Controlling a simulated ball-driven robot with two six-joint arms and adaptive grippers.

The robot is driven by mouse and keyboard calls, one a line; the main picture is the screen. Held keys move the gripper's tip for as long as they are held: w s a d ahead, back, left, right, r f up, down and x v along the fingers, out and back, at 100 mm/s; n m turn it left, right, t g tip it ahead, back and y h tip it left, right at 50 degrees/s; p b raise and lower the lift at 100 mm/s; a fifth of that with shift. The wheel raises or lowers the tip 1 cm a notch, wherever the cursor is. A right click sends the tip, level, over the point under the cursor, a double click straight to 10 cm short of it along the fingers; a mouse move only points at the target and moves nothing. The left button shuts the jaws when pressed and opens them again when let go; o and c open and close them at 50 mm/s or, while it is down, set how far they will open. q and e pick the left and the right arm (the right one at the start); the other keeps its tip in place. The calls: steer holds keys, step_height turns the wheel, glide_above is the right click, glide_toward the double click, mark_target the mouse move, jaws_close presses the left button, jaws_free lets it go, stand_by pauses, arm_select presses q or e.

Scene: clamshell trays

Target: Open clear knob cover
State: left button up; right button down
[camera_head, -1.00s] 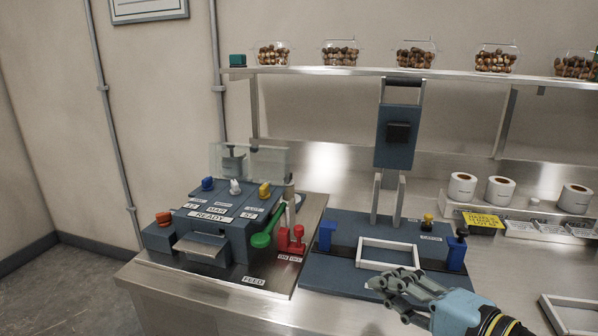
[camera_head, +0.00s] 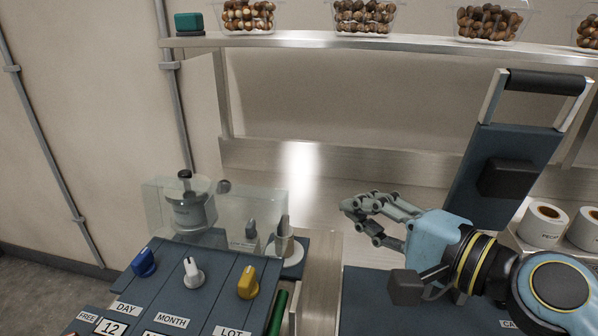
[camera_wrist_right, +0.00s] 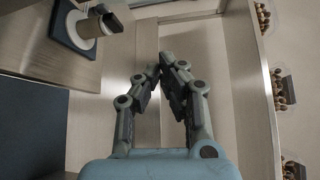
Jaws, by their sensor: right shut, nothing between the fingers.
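The clear knob cover (camera_head: 160,222) stands raised at the back edge of the dark blue control panel (camera_head: 195,315). Grey fittings show through it. The blue knob (camera_head: 143,262), white knob (camera_head: 193,272) and yellow knob (camera_head: 247,283) sit uncovered in front of it. My right gripper (camera_head: 352,206) is shut and empty, in the air to the right of the cover and apart from it, fingers pointing left. In the right wrist view its fingertips (camera_wrist_right: 160,70) come together with nothing between them. My left gripper is not in view.
A press with an upright dark blue arm (camera_head: 490,180) stands at the right, partly behind my right arm. A steel shelf (camera_head: 320,40) above holds clear trays of nuts (camera_head: 365,18) and a teal block (camera_head: 188,22). White label rolls (camera_head: 542,222) stand at the right.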

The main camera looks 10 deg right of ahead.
arm_select(q)
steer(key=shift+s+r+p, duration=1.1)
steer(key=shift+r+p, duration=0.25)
steer(key=shift+p, duration=0.05)
arm_select(e)
steer(key=w+a, duration=0.5)
steer(key=a, duration=0.1)
steer(key=shift+a+f, duration=0.15)
steer(key=shift+a, duration=0.05)
